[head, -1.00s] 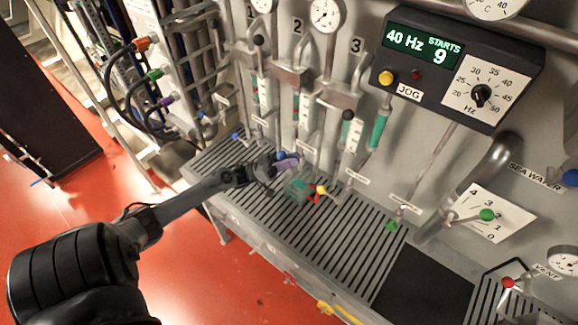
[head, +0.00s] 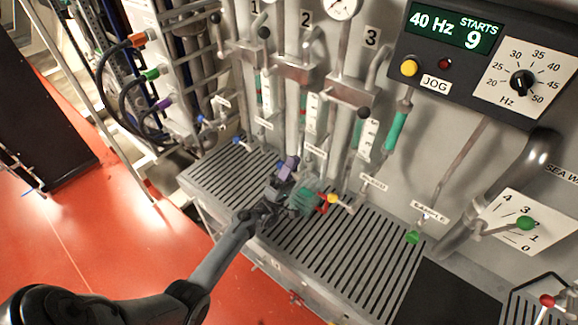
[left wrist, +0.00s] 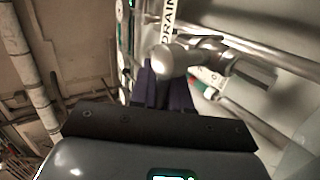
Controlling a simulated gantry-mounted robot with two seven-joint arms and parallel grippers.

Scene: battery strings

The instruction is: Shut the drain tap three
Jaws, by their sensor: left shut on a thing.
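My left gripper (head: 289,167), with purple fingers, is at the front of the panel, above the grating and near the second tap. In the left wrist view, the fingers (left wrist: 165,92) are close together beside a metal tap body (left wrist: 180,58) below a DRAIN label (left wrist: 168,22). They are shut on a tap handle, which they hide; the label's number is cut off. Beneath the third column's drain label (head: 372,182), a yellow-tipped tap handle (head: 333,199) points left, apart from the purple fingers. My right gripper is not in view.
A teal object with red beside it (head: 303,201) is close right of my gripper. The grating (head: 330,250) is otherwise clear towards the right. The green sample tap handle (head: 412,237) and the control box (head: 455,85) are farther right.

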